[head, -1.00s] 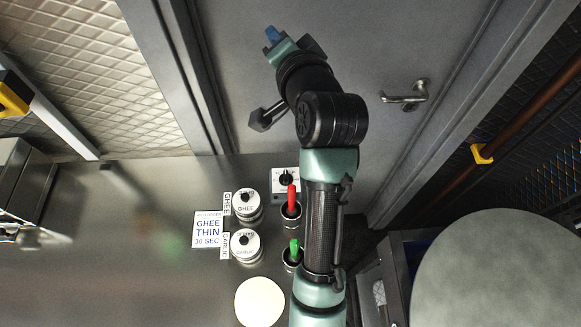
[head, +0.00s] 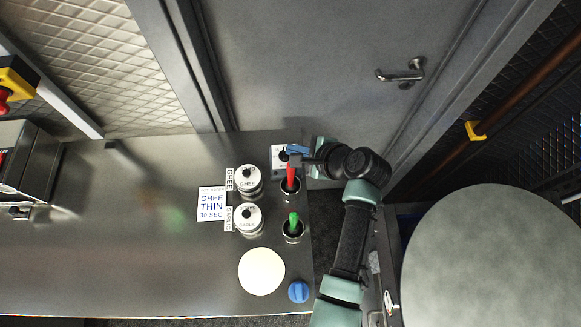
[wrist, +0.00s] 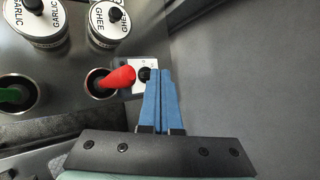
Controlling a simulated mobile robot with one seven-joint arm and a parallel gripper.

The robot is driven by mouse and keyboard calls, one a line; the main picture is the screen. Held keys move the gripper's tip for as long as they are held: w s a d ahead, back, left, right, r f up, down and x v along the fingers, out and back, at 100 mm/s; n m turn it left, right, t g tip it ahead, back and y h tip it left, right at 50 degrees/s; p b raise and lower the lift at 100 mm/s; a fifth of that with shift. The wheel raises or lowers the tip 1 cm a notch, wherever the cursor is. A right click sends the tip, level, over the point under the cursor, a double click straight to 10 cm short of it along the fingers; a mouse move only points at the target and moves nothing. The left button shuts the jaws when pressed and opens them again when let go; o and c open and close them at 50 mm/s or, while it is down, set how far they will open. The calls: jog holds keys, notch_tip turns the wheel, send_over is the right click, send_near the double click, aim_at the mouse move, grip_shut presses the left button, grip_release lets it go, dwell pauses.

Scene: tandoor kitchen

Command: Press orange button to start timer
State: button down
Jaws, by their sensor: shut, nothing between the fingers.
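I see no orange button in either view. A white panel with a black knob (head: 278,157) sits at the back right corner of the steel counter. My gripper (head: 293,149) is over the panel's right side in the head view. In the wrist view its blue fingers are together and empty (wrist: 160,72), with tips beside the black knob (wrist: 144,74). They hide part of the panel. I cannot tell whether the tips touch it.
A red handle (head: 291,175) and a green handle (head: 293,219) stand in metal cups just in front. Ghee (head: 248,190) and garlic (head: 246,228) canisters are left of them. A blue knob (head: 298,292) is at the counter's front right. The left counter is mostly clear.

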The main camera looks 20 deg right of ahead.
notch_tip(320, 180, down, 6)
jog(key=b, duration=0.7)
jog(key=shift+f, duration=0.25)
jog(key=shift+f+b, duration=0.85)
jog(key=shift+f, duration=0.3)
dwell(0.8)
jog(key=shift+f, duration=0.4)
jog(key=shift+f+b, duration=0.3)
jog(key=shift+f, duration=0.2)
dwell(0.5)
jog(key=shift+r, duration=0.1)
jog(key=shift+r+p, duration=0.8)
jog(key=shift+p, duration=0.25)
jog(key=shift+r, duration=0.1)
